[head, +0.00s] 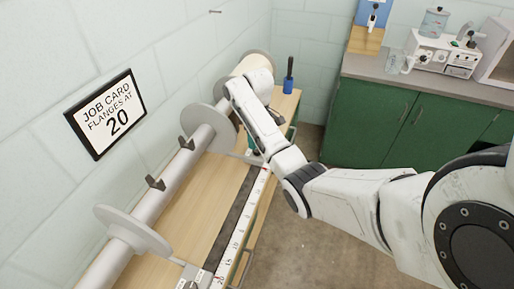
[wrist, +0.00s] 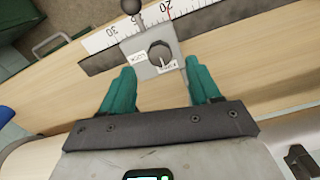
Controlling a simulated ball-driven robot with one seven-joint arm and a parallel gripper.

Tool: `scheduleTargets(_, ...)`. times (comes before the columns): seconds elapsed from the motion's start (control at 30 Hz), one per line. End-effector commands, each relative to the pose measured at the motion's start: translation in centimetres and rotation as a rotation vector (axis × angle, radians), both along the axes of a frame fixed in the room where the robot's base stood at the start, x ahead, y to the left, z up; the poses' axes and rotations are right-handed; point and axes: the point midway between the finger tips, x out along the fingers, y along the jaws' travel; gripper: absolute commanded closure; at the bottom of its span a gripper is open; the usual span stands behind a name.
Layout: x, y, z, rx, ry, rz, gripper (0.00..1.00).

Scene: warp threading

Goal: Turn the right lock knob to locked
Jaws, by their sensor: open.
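A lock knob (wrist: 159,53), round and dark with a pale rim, sits on a grey metal block (wrist: 140,70) in the wrist view. Two small white labels (wrist: 138,58) flank it; their print is too small to read surely. My gripper (wrist: 161,68) is open, its two teal fingers spread on either side of the block with the knob between and slightly beyond the tips. Nothing is held. In the head view my arm hides this knob and most of the gripper; a second grey block (head: 196,275) shows at the bottom edge.
A ruler (head: 236,232) runs along the wooden bench (head: 190,205). A roller with grey flanges (head: 133,230) lies along the wall side. A black ball handle (wrist: 131,6) stands beyond the knob. A job card (head: 106,113) reads "flanges at 20".

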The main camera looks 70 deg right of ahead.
Motion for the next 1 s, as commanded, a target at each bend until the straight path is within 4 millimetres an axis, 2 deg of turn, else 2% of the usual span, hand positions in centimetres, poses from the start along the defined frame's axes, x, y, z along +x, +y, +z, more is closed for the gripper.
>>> scheduleTargets(0.1,-0.1,0.0,-2.0,0.001,0.002,-0.001,0.38)
scheduleTargets(0.3,0.0,0.0,-4.2,-0.001,0.001,-0.001,0.38)
scheduleTargets(0.7,0.0,0.0,-4.9,-0.001,0.000,-0.001,0.38)
scheduleTargets(1.0,0.0,0.0,-4.9,-0.001,0.000,-0.001,0.67)
